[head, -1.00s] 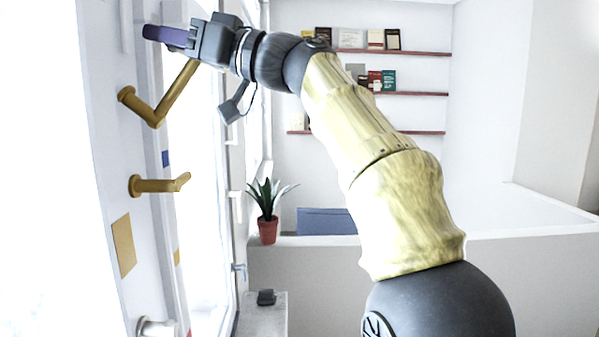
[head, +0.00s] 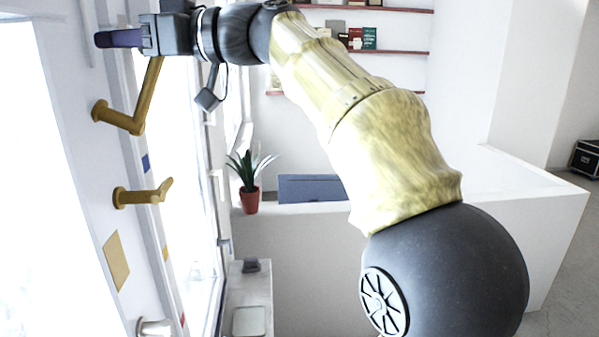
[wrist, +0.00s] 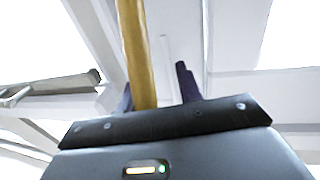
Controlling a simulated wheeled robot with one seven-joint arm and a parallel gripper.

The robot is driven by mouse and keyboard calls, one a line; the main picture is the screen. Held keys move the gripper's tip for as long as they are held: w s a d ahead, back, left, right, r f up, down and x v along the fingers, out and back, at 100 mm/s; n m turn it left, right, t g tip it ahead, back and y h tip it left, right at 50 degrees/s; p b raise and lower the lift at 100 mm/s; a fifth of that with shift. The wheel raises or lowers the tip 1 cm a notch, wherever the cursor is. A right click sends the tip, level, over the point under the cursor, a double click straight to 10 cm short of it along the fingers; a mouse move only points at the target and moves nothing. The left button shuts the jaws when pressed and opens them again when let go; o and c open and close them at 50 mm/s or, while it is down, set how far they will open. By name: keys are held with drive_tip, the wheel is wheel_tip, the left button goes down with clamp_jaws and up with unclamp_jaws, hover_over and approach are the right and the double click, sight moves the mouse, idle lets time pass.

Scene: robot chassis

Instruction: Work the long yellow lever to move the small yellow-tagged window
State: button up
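The long yellow lever (head: 146,95) is a bent ochre bar on the white window frame at the left, its upper end reaching up to my gripper (head: 118,38). In the wrist view the lever (wrist: 135,45) passes between the two dark fingers of my gripper (wrist: 157,90). It lies close to the left finger, with a gap to the right finger, so the gripper looks open around it. A small yellow tag (head: 166,253) is on the window side, low on the frame. The lever's tip is hidden behind my gripper.
A shorter yellow handle (head: 140,195) sticks out below the long lever. An ochre square (head: 116,262) and a silver knob (head: 155,328) are lower on the frame. A blue tag (head: 146,163) is beside the handles. A potted plant (head: 249,200) stands on a ledge behind.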

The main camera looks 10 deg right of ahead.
drive_tip(key=shift+s+d+f+b, duration=0.15)
drive_tip(key=shift+d+b, duration=0.1)
drive_tip(key=shift+b, duration=0.25)
drive_tip(key=b+v, duration=0.7)
drive_tip(key=v, duration=1)
drive_tip(key=w+d+f+m+t+h, duration=0.1)
drive_tip(key=w+f+m+h, duration=0.25)
drive_tip(key=f, duration=0.55)
drive_tip(key=w+d+f+m+t+h+b, duration=0.1)
drive_tip(key=w+d+f+m+h, duration=0.1)
drive_tip(key=w+f+m, duration=0.5)
drive_tip(key=w+d+f+m+t+h, duration=0.1)
drive_tip(key=w+f+m+h, duration=0.15)
drive_tip(key=f, duration=0.75)
wheel_tip(320, 180, down, 12)
drive_tip(key=d+m+h+b, duration=0.1)
drive_tip(key=d+h, duration=0.1)
drive_tip(key=shift+s+f+m+g+h, duration=0.15)
drive_tip(key=shift+m+g+h, duration=0.25)
drive_tip(key=shift+o, duration=0.4)
drive_tip(key=shift+d, duration=0.1)
